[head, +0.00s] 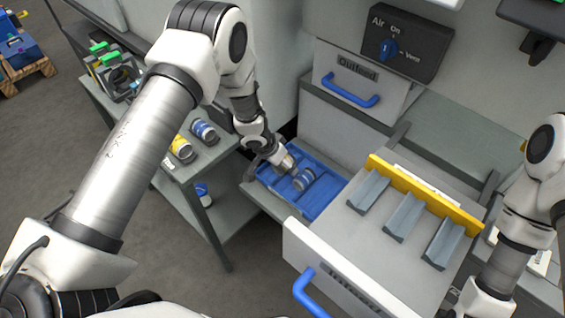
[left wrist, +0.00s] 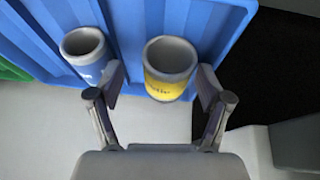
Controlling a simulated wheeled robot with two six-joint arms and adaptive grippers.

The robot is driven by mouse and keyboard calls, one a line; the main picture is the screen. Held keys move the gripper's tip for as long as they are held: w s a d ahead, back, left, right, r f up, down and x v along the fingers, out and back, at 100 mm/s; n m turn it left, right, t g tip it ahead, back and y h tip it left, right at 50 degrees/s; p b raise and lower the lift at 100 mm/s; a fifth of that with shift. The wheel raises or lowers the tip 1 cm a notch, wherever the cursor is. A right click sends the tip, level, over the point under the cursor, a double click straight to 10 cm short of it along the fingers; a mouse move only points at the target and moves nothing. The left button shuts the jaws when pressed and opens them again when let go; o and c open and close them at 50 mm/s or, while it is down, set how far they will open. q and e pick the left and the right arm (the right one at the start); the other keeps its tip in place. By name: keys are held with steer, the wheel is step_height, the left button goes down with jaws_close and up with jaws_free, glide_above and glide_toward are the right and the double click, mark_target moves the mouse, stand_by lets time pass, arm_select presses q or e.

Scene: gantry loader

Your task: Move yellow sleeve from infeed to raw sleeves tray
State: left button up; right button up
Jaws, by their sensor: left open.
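The yellow sleeve (left wrist: 168,84) is a grey-topped cylinder with a yellow band, standing in the blue tray (left wrist: 222,14) in the left wrist view. My left gripper (left wrist: 161,80) is open, with one finger on each side of that sleeve; contact is not clear. In the head view my left gripper (head: 287,162) is low over the blue tray (head: 325,205) and hides the yellow sleeve. The pulled-out infeed drawer (head: 335,262) has several grey V-shaped rests (head: 402,216), all empty. My right arm shows at the right edge; its gripper is out of view.
A blue sleeve (head: 305,178) is in the tray beside my left gripper. Another yellow sleeve (head: 181,148) and blue sleeve (head: 204,131) are on the side table (head: 212,158) at left. The outfeed drawer (head: 357,87) is behind the tray. The infeed drawer borders it on the right.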

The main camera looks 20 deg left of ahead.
arm_select(q)
steer(key=v, duration=1.2)
steer(key=s+d+f+n+g+p, duration=0.1)
steer(key=s+f+n+g, duration=0.1)
steer(key=s+f, duration=0.55)
steer(key=s+d+f+n+g, duration=0.15)
steer(key=s+f, duration=0.35)
steer(key=s, duration=0.6)
steer(key=s+a+n+y, duration=0.1)
steer(key=s+a, duration=0.4)
steer(key=s, duration=0.6)
steer(key=shift+s+f+y+p, duration=0.15)
steer(key=shift+s+y+p, duration=0.15)
steer(key=shift+y, duration=0.5)
